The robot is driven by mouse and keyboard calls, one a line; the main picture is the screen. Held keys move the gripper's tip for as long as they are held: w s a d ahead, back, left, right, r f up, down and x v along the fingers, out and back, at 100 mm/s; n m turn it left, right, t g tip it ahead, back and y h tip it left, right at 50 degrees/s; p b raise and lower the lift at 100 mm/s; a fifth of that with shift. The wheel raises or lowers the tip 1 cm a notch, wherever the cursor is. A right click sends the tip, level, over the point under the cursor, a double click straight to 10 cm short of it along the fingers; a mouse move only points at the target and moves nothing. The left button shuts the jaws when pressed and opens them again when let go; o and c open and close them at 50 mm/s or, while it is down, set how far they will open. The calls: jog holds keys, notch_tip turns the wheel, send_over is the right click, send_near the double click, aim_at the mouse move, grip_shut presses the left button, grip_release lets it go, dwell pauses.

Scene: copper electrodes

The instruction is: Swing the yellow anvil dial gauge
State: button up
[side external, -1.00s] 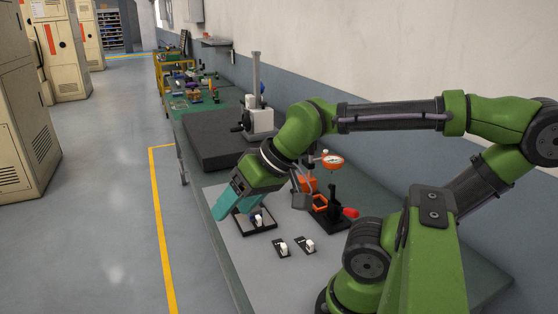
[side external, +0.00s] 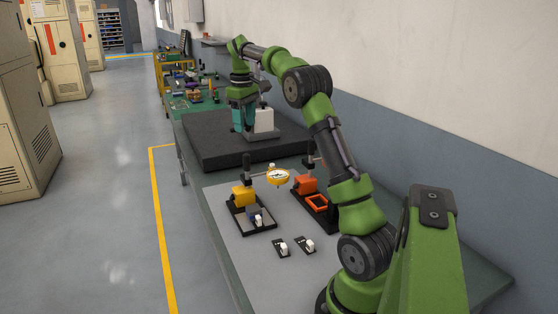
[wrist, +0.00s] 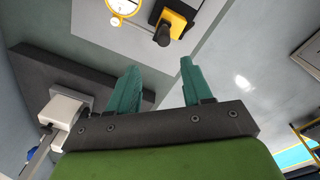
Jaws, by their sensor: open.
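The yellow dial gauge (side external: 278,176) is held at the end of an arm on the yellow stand block (side external: 243,195). The block sits on a dark base plate (side external: 262,224). In the wrist view the gauge (wrist: 122,8) is at the top edge, partly cut off, with the yellow block (wrist: 178,17) to its right. My gripper (side external: 238,126) is beyond the gauge, above the dark slab by the grey-and-white column stand. In the wrist view my gripper (wrist: 155,78) is open, with nothing visible between its teal fingers.
The dark slab (side external: 215,150) lies under my gripper. The white part of the column stand (side external: 264,119) is close to the fingers. An orange stand block (side external: 306,184) is right of the yellow one, partly behind my arm. Two small switches (side external: 283,248) are in front.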

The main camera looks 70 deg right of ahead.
aim_at(246, 154)
notch_tip(246, 154, down, 14)
jog(key=n, duration=0.3)
jog(key=shift+r+n+y, duration=0.25)
jog(key=shift+n+y, duration=0.05)
dwell(0.5)
jog(key=shift+c, duration=0.5)
grip_shut()
